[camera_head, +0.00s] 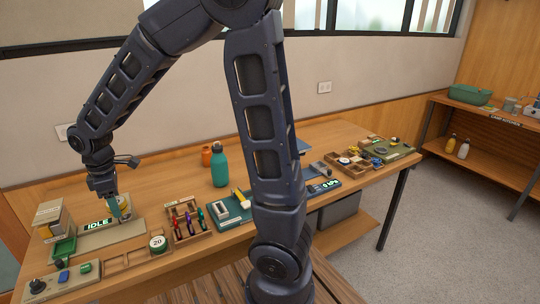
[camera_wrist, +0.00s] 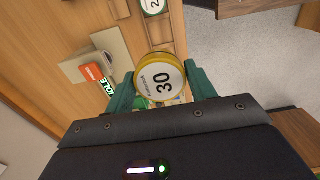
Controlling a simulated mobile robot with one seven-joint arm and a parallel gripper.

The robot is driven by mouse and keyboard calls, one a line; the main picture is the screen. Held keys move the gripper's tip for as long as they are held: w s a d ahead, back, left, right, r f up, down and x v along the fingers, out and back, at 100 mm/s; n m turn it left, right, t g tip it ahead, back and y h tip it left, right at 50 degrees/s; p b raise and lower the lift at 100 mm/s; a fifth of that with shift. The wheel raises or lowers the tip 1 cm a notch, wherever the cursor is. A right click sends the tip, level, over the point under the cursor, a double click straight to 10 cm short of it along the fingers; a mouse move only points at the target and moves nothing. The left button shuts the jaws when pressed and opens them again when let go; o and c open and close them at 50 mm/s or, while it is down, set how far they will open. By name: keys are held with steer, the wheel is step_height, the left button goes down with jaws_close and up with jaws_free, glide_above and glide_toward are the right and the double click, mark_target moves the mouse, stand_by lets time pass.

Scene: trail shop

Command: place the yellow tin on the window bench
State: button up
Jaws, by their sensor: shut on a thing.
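The yellow tin (camera_wrist: 158,80) has a white lid marked 30 and a yellow rim. In the wrist view it sits between the two green fingers of my gripper (camera_wrist: 160,86), which is shut on it. In the head view my gripper (camera_head: 119,207) is over the left end of a long wooden bench (camera_head: 345,129) that runs along the wall below the window. I cannot make out the tin clearly in the head view, nor tell whether it touches anything below.
An IDLE display (camera_head: 97,223) is beside my gripper. A round tin marked 20 (camera_head: 157,243) stands in a wooden holder to the right. A rack of coloured tools (camera_head: 186,220), a teal bottle (camera_head: 219,165) and an orange container (camera_head: 206,156) stand farther right. A shelf (camera_head: 487,122) is at far right.

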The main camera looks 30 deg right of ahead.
steer(key=w+d+r+m, duration=0.1)
steer(key=w+d+m, duration=0.6)
steer(key=w+d, duration=1.75)
steer(key=w+d+m, duration=0.2)
steer(key=w+d, duration=0.5)
steer(key=d, duration=0.4)
steer(key=m, duration=0.9)
glide_above(304, 161)
step_height(304, 161, down, 2)
step_height(304, 161, down, 19)
steer(key=shift+w+d+f, duration=0.15)
steer(key=shift+f, duration=0.05)
steer(key=shift+f, duration=0.15)
